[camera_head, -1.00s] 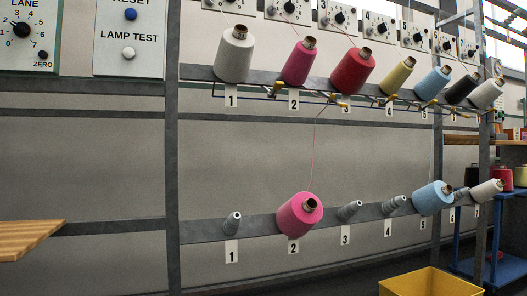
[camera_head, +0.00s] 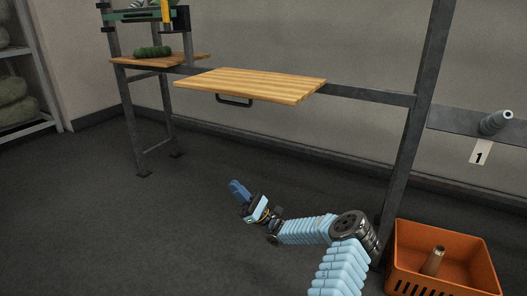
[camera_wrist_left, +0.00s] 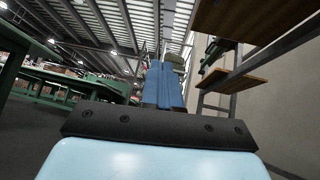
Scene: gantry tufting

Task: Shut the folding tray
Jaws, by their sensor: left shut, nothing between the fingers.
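The folding tray (camera_head: 250,85) is a wooden slatted board that stands out level from the grey frame in the head view. A black handle (camera_head: 234,101) hangs under its front edge. My left gripper (camera_head: 239,189) is below and in front of the tray, well apart from it. Its blue fingers are shut with nothing between them. In the left wrist view the fingers (camera_wrist_left: 164,86) point ahead, and the tray's underside (camera_wrist_left: 240,22) shows at upper right. My right gripper is in neither view.
A smaller wooden shelf (camera_head: 190,60) with a green roll (camera_head: 152,52) stands to the left of the tray. An orange crate (camera_head: 405,270) holding a bare cone stands on the floor at right. A grey post (camera_head: 408,140) rises beside it. The floor under the tray is clear.

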